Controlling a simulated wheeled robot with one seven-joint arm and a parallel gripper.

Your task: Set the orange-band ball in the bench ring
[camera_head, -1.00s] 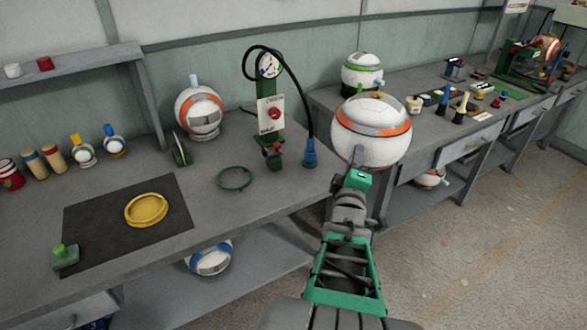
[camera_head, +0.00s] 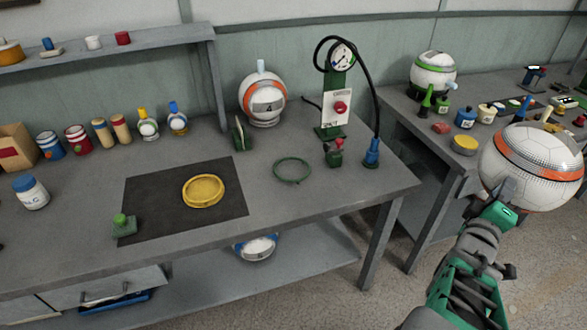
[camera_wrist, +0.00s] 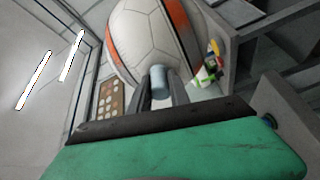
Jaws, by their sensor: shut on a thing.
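The white ball with orange bands (camera_head: 530,160) is held up at the right of the head view, in front of the right-hand bench. My gripper (camera_head: 505,192) is shut at its lower left side. In the wrist view the ball (camera_wrist: 150,40) fills the top middle, and my fingers (camera_wrist: 160,88) close on a pale blue stem (camera_wrist: 159,80) at the ball. A yellow ring (camera_head: 190,202) lies on a dark mat (camera_head: 150,225) on the left bench, with no ball on it. A thin green ring (camera_head: 292,181) lies to its right.
Another white ball with an orange band (camera_head: 262,98) stands at the back of the left bench (camera_head: 330,205). A gauge stand with a hose (camera_head: 335,105) rises to its right. A green-knobbed block (camera_head: 124,226) sits at the mat's front left corner.

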